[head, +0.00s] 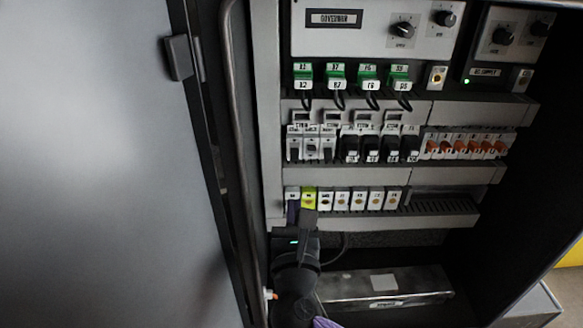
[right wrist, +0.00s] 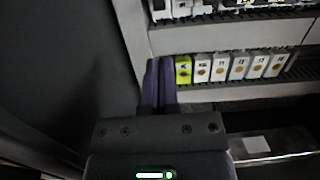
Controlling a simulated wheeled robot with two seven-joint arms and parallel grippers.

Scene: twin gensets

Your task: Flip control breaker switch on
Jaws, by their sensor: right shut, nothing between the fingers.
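Inside the open cabinet, a row of breakers spans the middle rail: grey-white breakers (head: 311,147) at left, black-fronted ones (head: 380,148) in the centre, and a block with orange levers (head: 465,146) at right. I cannot tell which is the control breaker or read its switch position. My right gripper (head: 300,212) is shut and empty. Its dark purple fingers (right wrist: 161,66) point up in front of the left end of the lower terminal row, beside the yellow-green terminal (right wrist: 183,70), below the grey-white breakers. The fingers hide the row's left end in the right wrist view. My left gripper is out of view.
Green-topped relays (head: 336,75) sit above the breakers, and a panel with knobs (head: 402,30) is at the top. The grey cabinet door (head: 90,150) stands at left. A metal box (head: 385,288) lies on the cabinet floor. Space before the breakers looks clear.

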